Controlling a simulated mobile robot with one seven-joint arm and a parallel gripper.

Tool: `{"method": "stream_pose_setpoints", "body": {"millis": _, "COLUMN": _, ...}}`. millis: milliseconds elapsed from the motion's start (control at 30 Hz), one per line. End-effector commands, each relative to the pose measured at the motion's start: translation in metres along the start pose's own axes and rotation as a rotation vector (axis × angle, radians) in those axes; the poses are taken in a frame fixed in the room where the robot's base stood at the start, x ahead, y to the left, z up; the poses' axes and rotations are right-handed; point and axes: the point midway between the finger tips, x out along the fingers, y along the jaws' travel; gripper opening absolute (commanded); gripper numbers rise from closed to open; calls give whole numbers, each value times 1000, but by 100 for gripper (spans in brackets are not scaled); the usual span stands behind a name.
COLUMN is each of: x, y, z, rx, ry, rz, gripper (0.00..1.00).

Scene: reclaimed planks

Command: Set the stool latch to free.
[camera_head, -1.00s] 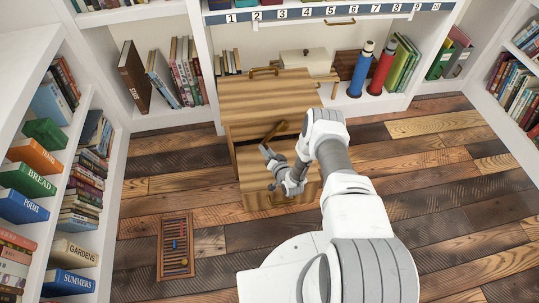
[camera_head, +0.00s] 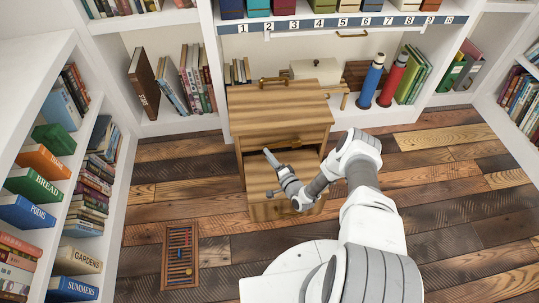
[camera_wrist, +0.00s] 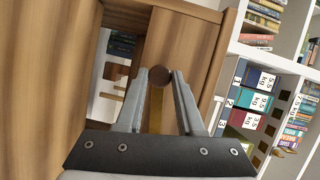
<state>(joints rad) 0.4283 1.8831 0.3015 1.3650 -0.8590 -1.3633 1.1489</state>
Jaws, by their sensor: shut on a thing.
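The wooden stool (camera_head: 282,122) stands at the middle of the head view, with a brass handle on top and a lower step at its front. My gripper (camera_head: 267,152) is in front of the stool's opening, its fingers pointing up and left. In the wrist view the two fingers (camera_wrist: 161,76) close around the latch lever, a brass bar (camera_wrist: 155,108) with a round brown end (camera_wrist: 155,75). The fingers hide the lever in the head view. The stool's wooden side and inner opening fill the left of the wrist view.
A bookcase (camera_head: 75,215) stands at the left and shelves with numbered labels (camera_head: 340,23) at the back. A bead frame (camera_head: 180,255) lies on the plank floor. Floor at the right is clear.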

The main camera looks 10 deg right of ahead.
Motion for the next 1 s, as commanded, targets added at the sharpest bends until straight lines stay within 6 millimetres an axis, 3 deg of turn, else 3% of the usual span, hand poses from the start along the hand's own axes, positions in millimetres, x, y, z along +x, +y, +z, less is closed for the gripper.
{"method": "stream_pose_setpoints", "body": {"millis": 333, "x": 0, "y": -10, "z": -1, "rx": 136, "ry": 4, "rz": -58, "gripper": 0}}
{"method": "stream_pose_setpoints", "body": {"millis": 900, "x": 0, "y": -13, "z": -1, "rx": 162, "ry": 3, "rz": -70, "gripper": 0}}
{"method": "stream_pose_setpoints", "body": {"millis": 933, "x": 0, "y": -13, "z": -1, "rx": 162, "ry": 3, "rz": -70, "gripper": 42}}
{"method": "stream_pose_setpoints", "body": {"millis": 1000, "x": 0, "y": -13, "z": -1, "rx": 161, "ry": 3, "rz": -70, "gripper": 55}}
